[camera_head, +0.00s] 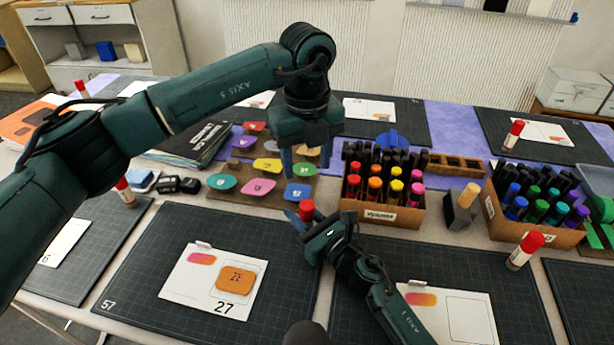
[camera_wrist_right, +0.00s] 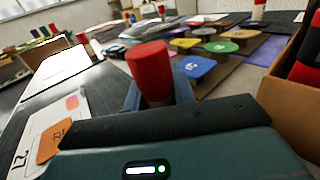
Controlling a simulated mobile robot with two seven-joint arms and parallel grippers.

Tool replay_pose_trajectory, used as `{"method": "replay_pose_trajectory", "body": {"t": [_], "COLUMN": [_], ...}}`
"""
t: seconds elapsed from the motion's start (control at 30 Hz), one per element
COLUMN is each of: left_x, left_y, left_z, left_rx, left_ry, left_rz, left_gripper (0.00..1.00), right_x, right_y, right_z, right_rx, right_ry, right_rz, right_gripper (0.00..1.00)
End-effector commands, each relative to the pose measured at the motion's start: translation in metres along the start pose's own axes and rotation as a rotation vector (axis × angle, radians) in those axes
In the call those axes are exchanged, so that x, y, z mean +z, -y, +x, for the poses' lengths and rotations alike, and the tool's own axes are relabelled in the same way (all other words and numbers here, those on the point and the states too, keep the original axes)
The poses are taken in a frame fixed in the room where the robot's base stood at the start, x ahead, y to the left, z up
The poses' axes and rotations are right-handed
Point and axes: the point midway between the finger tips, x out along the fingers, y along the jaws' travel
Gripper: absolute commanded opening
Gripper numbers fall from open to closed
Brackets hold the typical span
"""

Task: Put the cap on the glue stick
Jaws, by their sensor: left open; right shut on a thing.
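A red cap (camera_head: 307,208) stands upright between the fingers of my right gripper (camera_head: 310,222), which is shut on it, low over the table's middle. My left gripper (camera_head: 306,158) is open and empty, pointing down, above and apart from the red cap. Red-capped glue sticks stand at right (camera_head: 525,250) and at left (camera_head: 126,192). I cannot pick out an uncapped glue stick for certain.
A cardboard box of markers (camera_head: 380,215) stands right of the grippers. A grey block with a beige piece (camera_head: 467,196) is beside it, then another marker box (camera_head: 540,235). Coloured pads lie on a brown board (camera_head: 232,200). A dark mat (camera_head: 140,270) carries a card numbered 27.

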Motion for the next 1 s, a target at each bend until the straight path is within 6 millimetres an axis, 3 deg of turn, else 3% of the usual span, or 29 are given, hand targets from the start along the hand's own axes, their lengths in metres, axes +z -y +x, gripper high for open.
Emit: {"method": "replay_pose_trajectory", "body": {"t": [0.37,0.4,0.6,0.7,1.0], "left_x": [-0.0003,-0.0003,-0.0003,-0.0003,-0.0003], "left_y": [-0.0001,-0.0001,0.0000,0.0000,0.0000], "left_z": [-0.0074,-0.0073,-0.0071,-0.0071,-0.0070], "left_rx": [0.001,0.000,0.000,0.000,0.000], "left_ry": [-0.001,-0.001,-0.001,-0.001,-0.001], "left_rz": [0.000,0.000,0.000,0.001,0.001], "left_gripper": [0.53,0.53,0.53,0.53,0.53], "right_x": [-0.0004,-0.0004,-0.0003,-0.0002,-0.0009], "right_y": [0.0000,0.0000,0.0000,0.0000,0.0001], "right_z": [-0.0001,-0.0001,-0.0001,-0.0001,-0.0045], "right_rx": [0.000,0.000,0.000,0.000,0.000], "right_ry": [-0.001,-0.001,-0.001,0.000,-0.001], "right_rz": [0.000,0.000,0.000,0.000,0.000], "right_gripper": [0.00,0.27,0.43,0.51,0.51]}}
